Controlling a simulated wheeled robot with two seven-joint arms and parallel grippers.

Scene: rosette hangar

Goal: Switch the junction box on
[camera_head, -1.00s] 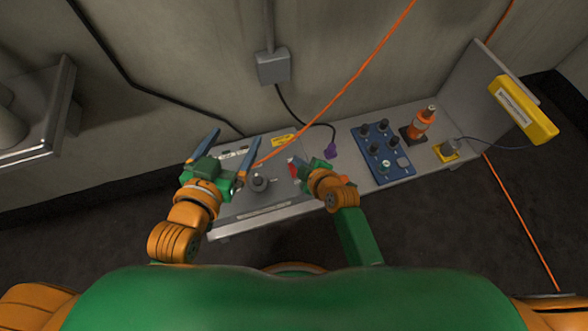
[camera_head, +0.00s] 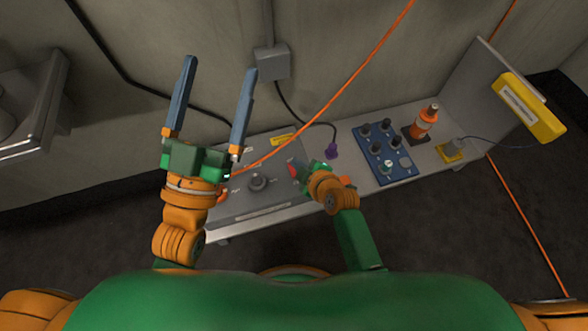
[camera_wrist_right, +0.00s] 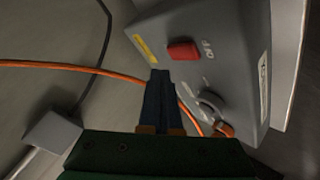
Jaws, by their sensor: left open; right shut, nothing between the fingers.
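The junction box is a grey box (camera_head: 284,195) on the bench, partly hidden by both of my arms. It has a round dark knob (camera_head: 258,182) and a red switch handle (camera_wrist_right: 183,51). In the right wrist view the handle is beside lettering that appears to read OFF, and the knob (camera_wrist_right: 210,104) is lower down. My right gripper (camera_head: 297,168) is at the right part of the box, by the red handle. In the right wrist view its fingers (camera_wrist_right: 159,76) are shut and empty, just left of the handle; contact is unclear. My left gripper (camera_head: 219,67) is open and empty, raised left of the box.
An orange cable (camera_head: 345,92) crosses in front of the wall down to the box.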

